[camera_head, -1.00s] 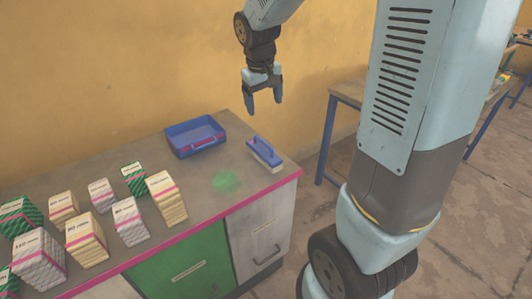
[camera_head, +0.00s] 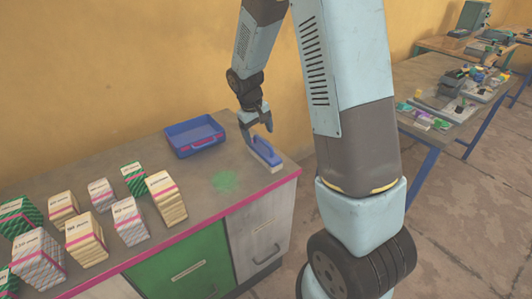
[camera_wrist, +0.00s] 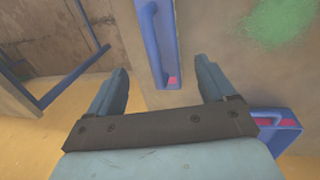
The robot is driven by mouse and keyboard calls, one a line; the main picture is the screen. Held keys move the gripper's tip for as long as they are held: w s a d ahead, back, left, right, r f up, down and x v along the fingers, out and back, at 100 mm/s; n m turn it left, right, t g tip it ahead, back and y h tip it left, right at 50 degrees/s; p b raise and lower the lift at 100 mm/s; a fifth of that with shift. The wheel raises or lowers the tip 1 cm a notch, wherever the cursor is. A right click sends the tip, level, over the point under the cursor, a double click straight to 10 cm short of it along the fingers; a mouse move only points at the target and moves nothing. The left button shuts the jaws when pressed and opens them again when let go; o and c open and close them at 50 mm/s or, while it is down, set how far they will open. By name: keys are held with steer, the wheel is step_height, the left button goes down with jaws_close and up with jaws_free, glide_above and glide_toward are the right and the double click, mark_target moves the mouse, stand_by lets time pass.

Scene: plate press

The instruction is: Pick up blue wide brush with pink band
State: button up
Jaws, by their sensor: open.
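The blue wide brush (camera_head: 264,151) lies on the counter near its right end, with a blue handle on top and pale bristles below. In the wrist view the brush (camera_wrist: 158,45) shows its blue handle and body, with a small pink patch at its near end. My gripper (camera_head: 257,133) is open above the far end of the brush. In the wrist view my gripper's two fingers (camera_wrist: 165,88) stand apart on either side of the brush's near end, with nothing held between them.
A blue tray (camera_head: 195,137) with a pink mark stands left of the brush, and its corner shows in the wrist view (camera_wrist: 278,128). A green powder patch (camera_head: 225,182) lies in front. Several banded paper stacks (camera_head: 128,219) fill the counter's left. The counter's right edge is close.

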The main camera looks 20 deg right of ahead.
mark_target(262, 140)
steer(key=shift+d+f, duration=0.2)
steer(key=shift+f, duration=0.85)
steer(key=shift+d+f, duration=0.15)
steer(key=shift+f, duration=0.9)
steer(key=shift+d+f, duration=0.2)
steer(key=shift+f, duration=0.85)
steer(key=c, duration=1.2)
steer(key=shift+r, duration=0.45)
steer(key=shift+c, duration=1.1)
step_height(262, 140, up, 2)
steer(key=shift+w+r, duration=0.1)
steer(key=shift+r, duration=0.15)
jaws_close()
steer(key=s+a+r, duration=0.2)
steer(key=s+r, duration=0.7)
steer(key=s, duration=0.5)
steer(key=shift+r, duration=0.3)
steer(key=shift+a, duration=0.1)
